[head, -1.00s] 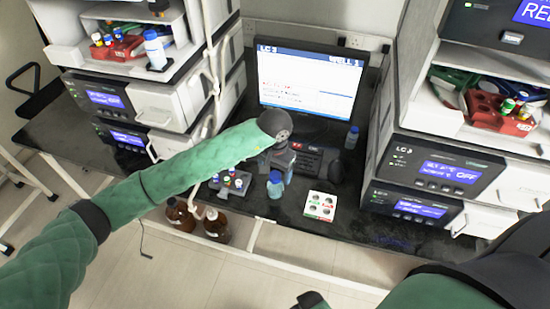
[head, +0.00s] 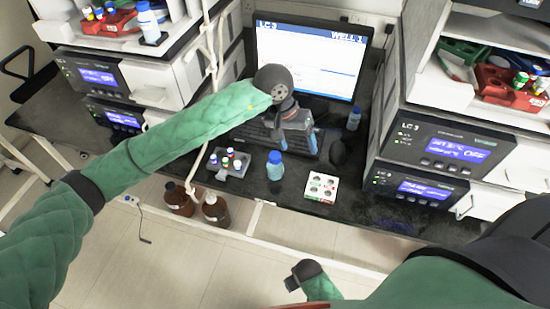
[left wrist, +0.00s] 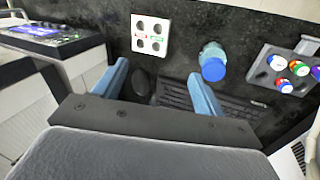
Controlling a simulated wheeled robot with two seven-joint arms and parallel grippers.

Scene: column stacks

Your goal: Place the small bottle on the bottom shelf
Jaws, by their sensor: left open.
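A small bottle with a blue cap (head: 275,165) stands upright on the dark bench, left of a white card with round holes (head: 321,187). A low shelf under the bench holds two brown bottles (head: 215,209). My right wrist (head: 305,271) shows at bottom; its fingers are hidden.
A grey rack with coloured vials (head: 229,163) stands left of the bottle. Another blue-capped bottle (head: 353,118) stands by the monitor (head: 308,60). Instrument stacks (head: 445,148) flank the bench. A third blue-capped bottle (head: 148,22) sits on the left stack.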

